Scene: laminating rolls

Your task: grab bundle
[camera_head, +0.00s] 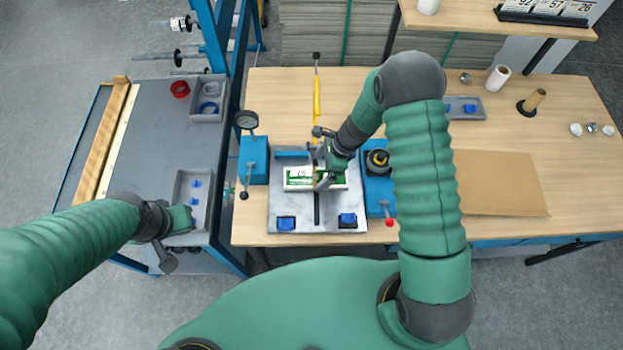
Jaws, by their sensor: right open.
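A flat white and green bundle (297,179) with a printed label lies on the grey metal plate (290,209) of the bench fixture. My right gripper (322,180) is open over the right half of the bundle, its fingers partly covering it. Whether the fingers touch the bundle cannot be told. My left gripper (166,256) hangs low at the left, by the front edge of the grey side table and away from the bundle. Its fingers are too dark and small to read.
Blue blocks with levers (254,160) flank the plate, one with a gauge. A brown sheet (498,183) lies at the right of the wooden bench (570,150). Grey trays (203,206) with blue pieces sit on the side table (150,150). A blue post stands between both tables.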

